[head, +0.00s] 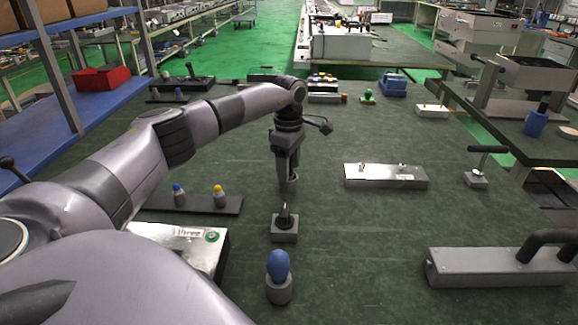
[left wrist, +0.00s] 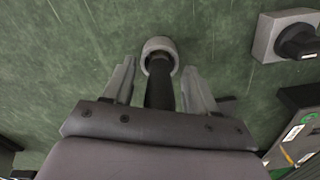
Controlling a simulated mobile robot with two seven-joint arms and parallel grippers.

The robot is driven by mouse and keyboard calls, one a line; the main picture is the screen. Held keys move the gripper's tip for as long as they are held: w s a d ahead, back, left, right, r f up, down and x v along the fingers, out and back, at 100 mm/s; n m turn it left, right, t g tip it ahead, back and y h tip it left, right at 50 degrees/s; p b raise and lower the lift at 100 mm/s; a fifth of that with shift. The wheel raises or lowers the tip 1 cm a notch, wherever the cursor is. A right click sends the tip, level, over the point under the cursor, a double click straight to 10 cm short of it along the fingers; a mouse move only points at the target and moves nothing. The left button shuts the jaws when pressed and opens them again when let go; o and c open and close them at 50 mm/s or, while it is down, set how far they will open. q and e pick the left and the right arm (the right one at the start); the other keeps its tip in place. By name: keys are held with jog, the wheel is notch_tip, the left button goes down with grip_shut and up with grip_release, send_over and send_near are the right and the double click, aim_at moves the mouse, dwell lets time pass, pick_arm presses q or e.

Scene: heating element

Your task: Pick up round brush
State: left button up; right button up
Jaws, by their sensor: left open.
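A round piece with a light grey ring-shaped base and a black stem, which I take to be the round brush (left wrist: 158,46), stands on the green table top. In the head view its grey lower part (head: 289,182) shows just below my left gripper (head: 287,160). My left gripper is pointed downward over it. In the left wrist view the two fingers of the gripper (left wrist: 160,88) are apart, one on each side of the black stem, with gaps visible. The upper stem is hidden by the gripper in the head view. My right gripper is not in view.
A grey block with a black knob (head: 284,232) stands close in front, and a blue-topped piece in a grey holder (head: 278,275) nearer still. A metal box (head: 386,177) lies to the right. A dark strip with two coloured knobs (head: 222,206) lies left. Table between is clear.

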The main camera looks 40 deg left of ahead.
pick_arm(q)
grip_shut()
jog(key=shift+r, duration=0.2)
